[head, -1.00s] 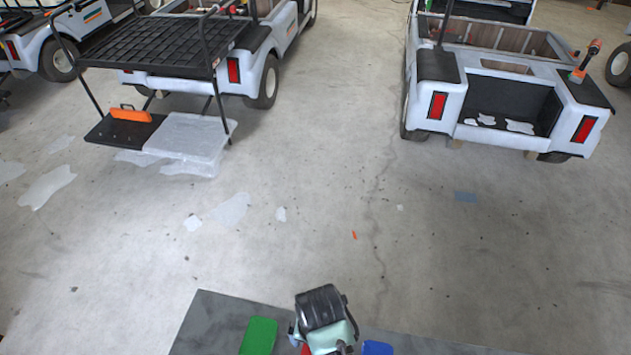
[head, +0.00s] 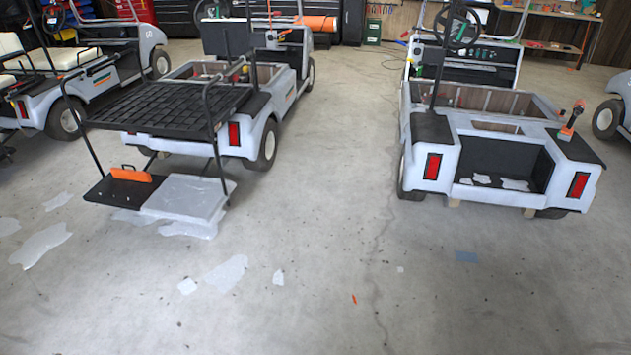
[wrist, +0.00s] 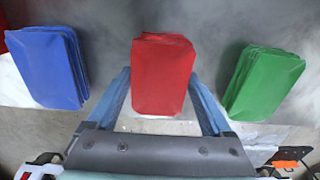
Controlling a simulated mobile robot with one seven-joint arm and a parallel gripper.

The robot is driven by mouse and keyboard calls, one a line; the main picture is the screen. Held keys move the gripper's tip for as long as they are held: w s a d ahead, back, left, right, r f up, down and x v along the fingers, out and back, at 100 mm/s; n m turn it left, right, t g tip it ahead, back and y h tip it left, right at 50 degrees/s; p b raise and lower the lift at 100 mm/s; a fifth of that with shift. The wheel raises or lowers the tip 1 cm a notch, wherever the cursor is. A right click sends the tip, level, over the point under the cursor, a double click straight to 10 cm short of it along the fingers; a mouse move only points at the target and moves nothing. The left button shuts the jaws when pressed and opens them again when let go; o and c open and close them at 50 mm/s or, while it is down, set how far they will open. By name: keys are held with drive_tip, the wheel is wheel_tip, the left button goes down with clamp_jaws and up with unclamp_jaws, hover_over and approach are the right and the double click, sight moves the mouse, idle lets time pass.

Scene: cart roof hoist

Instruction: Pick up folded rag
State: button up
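Three layered, folded cloth-like bundles show in the wrist view: a blue one (wrist: 46,66) at left, a red one (wrist: 163,72) in the middle and a green one (wrist: 264,82) at right. I take these for folded rags. My gripper (wrist: 160,80) is open, with its two blue fingers apart on either side of the red bundle. I cannot tell whether the fingers touch it or how far above it they are. The head view shows neither the bundles nor my gripper.
A cart with a black rack (head: 165,105) stands at left in the head view, with an orange-handled item (head: 130,174) on its low platform. Another open-backed cart (head: 490,150) stands at right. The floor between the carts is mostly clear.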

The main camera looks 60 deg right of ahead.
drive_tip(key=c, duration=0.8)
wheel_tip(320, 180, up, 10)
drive_tip(key=shift+r, duration=0.1)
